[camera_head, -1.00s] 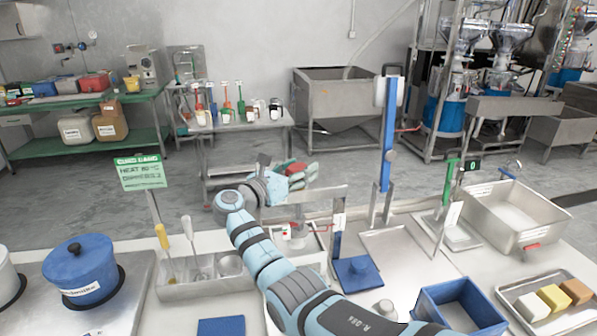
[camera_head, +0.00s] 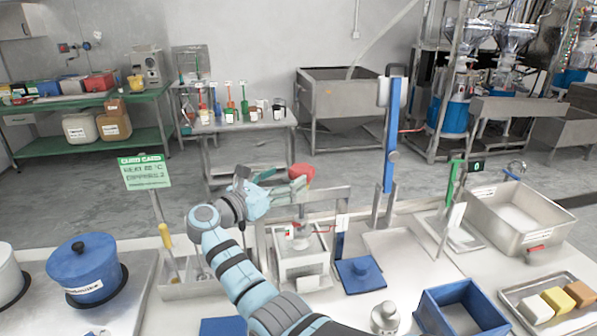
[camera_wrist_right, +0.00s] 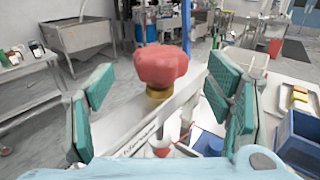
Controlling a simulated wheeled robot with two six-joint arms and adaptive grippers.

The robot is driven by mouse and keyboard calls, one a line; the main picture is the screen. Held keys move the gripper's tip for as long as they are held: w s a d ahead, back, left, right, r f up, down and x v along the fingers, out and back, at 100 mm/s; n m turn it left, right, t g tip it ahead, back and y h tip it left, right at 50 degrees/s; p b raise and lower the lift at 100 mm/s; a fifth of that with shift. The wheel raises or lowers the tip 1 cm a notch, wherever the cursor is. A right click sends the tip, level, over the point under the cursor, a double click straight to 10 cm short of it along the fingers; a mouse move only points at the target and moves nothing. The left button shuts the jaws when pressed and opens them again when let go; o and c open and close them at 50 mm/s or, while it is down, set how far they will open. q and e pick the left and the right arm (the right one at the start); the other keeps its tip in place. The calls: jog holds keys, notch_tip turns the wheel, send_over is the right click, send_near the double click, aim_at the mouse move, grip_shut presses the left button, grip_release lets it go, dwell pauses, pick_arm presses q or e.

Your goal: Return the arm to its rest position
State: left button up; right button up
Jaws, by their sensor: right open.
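My right arm reaches in from the bottom of the head view. Its gripper (camera_head: 275,196) is open, above the front work table (camera_head: 395,280). A red knob (camera_head: 301,172) shows just beyond the fingertips in the head view. In the right wrist view the knob (camera_wrist_right: 160,66), with a brass-coloured collar, appears between the spread green-padded fingers (camera_wrist_right: 162,85), with clear gaps on both sides. A white box-like device (camera_head: 300,262) with a metal frame stands right of my wrist. My left gripper is not in view.
A blue lidded pot (camera_head: 86,268) and a green sign (camera_head: 145,172) stand left of the arm.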

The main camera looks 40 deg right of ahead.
jog(key=a, duration=0.3)
jog(key=s+a, duration=0.1)
jog(key=a, duration=0.1)
jog(key=shift+a, duration=0.15)
jog(key=shift+w, duration=0.1)
